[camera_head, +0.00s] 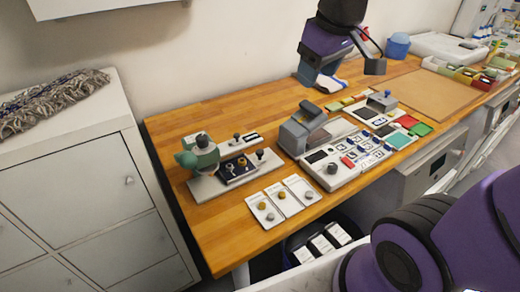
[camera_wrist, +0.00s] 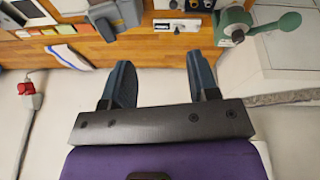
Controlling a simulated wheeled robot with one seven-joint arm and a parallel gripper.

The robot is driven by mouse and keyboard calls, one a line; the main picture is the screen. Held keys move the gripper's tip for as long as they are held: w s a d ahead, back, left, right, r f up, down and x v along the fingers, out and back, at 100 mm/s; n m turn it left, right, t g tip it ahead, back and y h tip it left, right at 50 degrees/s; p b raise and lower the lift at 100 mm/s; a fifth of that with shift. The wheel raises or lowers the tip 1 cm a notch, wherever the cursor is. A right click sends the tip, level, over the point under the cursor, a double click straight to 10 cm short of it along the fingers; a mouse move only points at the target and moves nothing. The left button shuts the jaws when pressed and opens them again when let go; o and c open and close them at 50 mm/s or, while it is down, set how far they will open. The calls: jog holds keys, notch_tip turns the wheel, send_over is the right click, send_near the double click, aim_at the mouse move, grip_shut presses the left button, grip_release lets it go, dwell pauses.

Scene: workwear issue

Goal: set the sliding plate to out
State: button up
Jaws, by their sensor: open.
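A low white plate with a dark slot and a small dark knob (camera_head: 237,138) lies at the back left of the wooden table, behind the green-handled device. It looks like the sliding plate, though I cannot read its lettering or tell its setting. It also shows near the top of the wrist view (camera_wrist: 176,26), with the knob near its middle. My gripper (camera_head: 345,76) is raised over the back of the table, to the right of the plate and apart from it. In the wrist view my gripper (camera_wrist: 160,80) is open, with nothing between its fingers.
The green-handled device (camera_head: 198,155) stands close in front of the plate. A grey-topped machine (camera_head: 303,130) stands to its right. White cards with knobs (camera_head: 283,202) lie at the front. The wall is close behind; bare wood (camera_head: 180,122) shows at the left.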

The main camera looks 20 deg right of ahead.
jog(key=w+a+f+n+g, duration=0.2)
jog(key=w+a+f+n, duration=0.15)
jog(key=w+f, duration=0.55)
jog(key=n+g, duration=0.1)
jog(key=n, duration=0.3)
send_near(260, 151)
notch_tip(260, 151, down, 9)
jog(key=shift+w+f, duration=0.1)
jog(key=shift+f, duration=0.05)
